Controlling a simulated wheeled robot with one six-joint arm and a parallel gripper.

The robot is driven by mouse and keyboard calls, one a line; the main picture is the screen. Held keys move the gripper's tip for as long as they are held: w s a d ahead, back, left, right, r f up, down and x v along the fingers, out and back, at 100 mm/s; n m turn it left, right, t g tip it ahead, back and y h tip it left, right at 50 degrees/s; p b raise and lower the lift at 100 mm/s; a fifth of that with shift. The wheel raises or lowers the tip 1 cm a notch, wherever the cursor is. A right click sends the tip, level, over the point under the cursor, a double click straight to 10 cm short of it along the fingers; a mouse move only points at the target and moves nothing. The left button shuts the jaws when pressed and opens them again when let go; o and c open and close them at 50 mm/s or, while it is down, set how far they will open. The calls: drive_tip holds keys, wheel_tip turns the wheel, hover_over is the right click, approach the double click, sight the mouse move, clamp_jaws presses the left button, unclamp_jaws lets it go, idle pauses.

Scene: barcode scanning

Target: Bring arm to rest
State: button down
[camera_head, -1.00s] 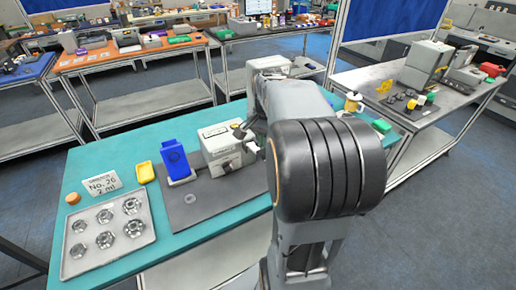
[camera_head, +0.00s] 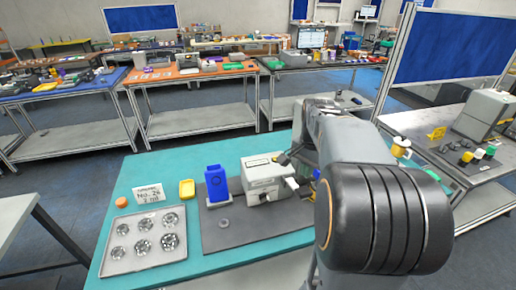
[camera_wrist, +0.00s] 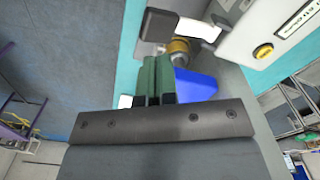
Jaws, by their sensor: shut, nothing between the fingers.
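My gripper (camera_wrist: 156,80) shows in the wrist view with its two green fingers together and nothing between them. In the head view it is hidden behind my arm. The white box-shaped machine (camera_head: 264,178) stands on a dark mat on the teal table, to the left of my arm. In the wrist view its pale face (camera_wrist: 262,38) is at the upper right, with a brass-coloured part and a white lever beyond the fingertips. The fingers appear apart from it, though the exact gap is hard to judge.
A grey side table (camera_head: 428,158) with equipment stands at the right. Floor is free behind the teal table.

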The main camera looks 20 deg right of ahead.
drive_tip(key=shift+w+d+f+n, duration=0.1)
drive_tip(key=shift+w+n, duration=0.1)
drive_tip(key=shift+n, duration=0.3)
drive_tip(key=shift+s+f+n, duration=0.25)
drive_tip(key=shift+f+n, duration=0.35)
drive_tip(key=shift+f, duration=0.15)
drive_tip(key=s+a+n+t, duration=0.2)
drive_tip(key=a+n, duration=0.3)
drive_tip(key=a, duration=0.4)
drive_tip(key=s+a+n+t, duration=0.2)
drive_tip(key=s+a+n, duration=0.3)
drive_tip(key=a, duration=0.4)
drive_tip(key=shift+a+n+t, duration=0.2)
drive_tip(key=shift+n+t, duration=0.2)
drive_tip(key=shift+n, duration=0.3)
